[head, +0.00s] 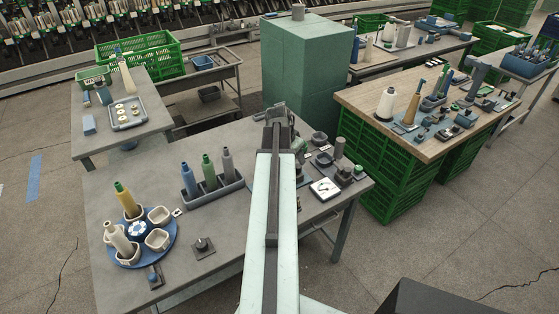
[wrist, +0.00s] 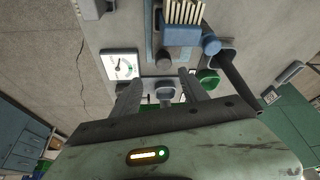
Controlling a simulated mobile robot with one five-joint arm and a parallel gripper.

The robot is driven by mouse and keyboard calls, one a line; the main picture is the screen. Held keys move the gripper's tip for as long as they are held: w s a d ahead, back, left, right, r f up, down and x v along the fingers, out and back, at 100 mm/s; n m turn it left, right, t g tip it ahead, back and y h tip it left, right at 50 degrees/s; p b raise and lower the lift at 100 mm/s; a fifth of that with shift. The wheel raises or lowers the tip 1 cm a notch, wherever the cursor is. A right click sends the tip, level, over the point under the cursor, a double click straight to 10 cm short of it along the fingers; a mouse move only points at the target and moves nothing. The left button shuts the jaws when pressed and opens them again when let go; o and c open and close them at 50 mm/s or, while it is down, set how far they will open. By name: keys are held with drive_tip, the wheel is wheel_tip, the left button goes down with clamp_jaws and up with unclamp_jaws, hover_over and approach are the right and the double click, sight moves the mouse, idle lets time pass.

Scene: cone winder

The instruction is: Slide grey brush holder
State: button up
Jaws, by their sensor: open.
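In the wrist view my gripper (wrist: 158,84) is open, its two dark fingers spread apart. A small grey part (wrist: 165,91) shows between and just beyond the fingers; I cannot tell if they touch it. Past it, a blue-grey block with a row of pale bristles or rods (wrist: 182,24) sits on the grey table, beside a dark strip. I cannot tell for certain which of these is the grey brush holder. In the head view my gripper (head: 279,112) is over the far part of the table, and the arm hides what lies beneath it.
A white square dial (wrist: 121,66) lies left of the fingers, with a green knob (wrist: 207,79) and a dark rod (wrist: 238,85) at right. In the head view, a rack of coloured cones (head: 212,192) and a blue turntable (head: 172,241) stand left of my arm.

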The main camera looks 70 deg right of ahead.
sight(298, 166)
drive_tip(key=b+x, duration=0.5)
drive_tip(key=w+b+x, duration=0.1)
drive_tip(key=b+x, duration=0.1)
drive_tip(key=x, duration=0.1)
drive_tip(key=shift+r, duration=0.15)
drive_tip(key=shift+c, duration=0.3)
drive_tip(key=shift+s, duration=0.1)
clamp_jaws()
idle(1.0)
